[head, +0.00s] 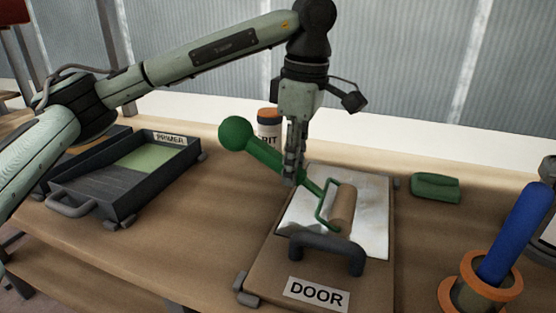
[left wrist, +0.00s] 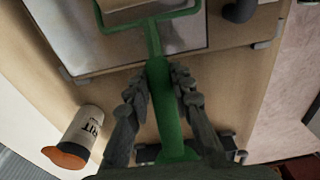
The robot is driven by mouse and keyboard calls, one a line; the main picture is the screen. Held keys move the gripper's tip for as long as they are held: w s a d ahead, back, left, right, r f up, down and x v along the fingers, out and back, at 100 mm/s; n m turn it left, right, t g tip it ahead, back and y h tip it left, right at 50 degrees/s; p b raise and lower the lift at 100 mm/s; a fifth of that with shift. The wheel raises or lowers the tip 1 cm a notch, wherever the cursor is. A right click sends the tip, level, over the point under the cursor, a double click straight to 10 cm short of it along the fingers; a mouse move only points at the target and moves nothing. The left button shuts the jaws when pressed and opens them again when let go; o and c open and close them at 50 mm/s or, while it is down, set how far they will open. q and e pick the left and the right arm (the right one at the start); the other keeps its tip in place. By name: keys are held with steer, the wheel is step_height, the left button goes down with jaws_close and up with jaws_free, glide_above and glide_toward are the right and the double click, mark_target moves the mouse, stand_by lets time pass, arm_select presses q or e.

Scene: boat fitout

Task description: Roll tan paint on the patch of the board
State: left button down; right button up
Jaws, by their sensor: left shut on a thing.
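My left gripper (head: 291,172) is shut on the green handle of a paint roller, and the grip also shows in the left wrist view (left wrist: 160,90). The paint roller (head: 341,208) has a tan-brown sleeve and a green frame; its handle (left wrist: 166,95) runs between the fingers. The sleeve is over the pale patch (head: 376,195) of the board (head: 266,268), which is labelled DOOR. I cannot tell whether the sleeve touches the patch. The patch looks white-grey, partly shadowed. My right gripper is not in view.
A dark tray labelled PRIMER (head: 76,188) holds light green paint at left; another tray (head: 84,143) is partly behind it. A dark handle (head: 327,250) arches over the board's front. A GRIT container (head: 269,118), green block (head: 435,187) and blue cylinder (head: 514,232) stand around.

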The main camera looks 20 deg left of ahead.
mark_target(248, 122)
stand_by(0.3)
arm_select(q)
steer(key=shift+a+b, duration=0.35)
steer(key=shift+a, duration=1.65)
steer(key=a, duration=0.4)
steer(key=shift+a+b, duration=0.1)
steer(key=shift+b, duration=0.25)
step_height(248, 122, up, 6)
steer(key=p, duration=0.4)
steer(key=shift+f+p, duration=0.25)
steer(key=shift+p, duration=0.1)
steer(key=shift+r, duration=1.25)
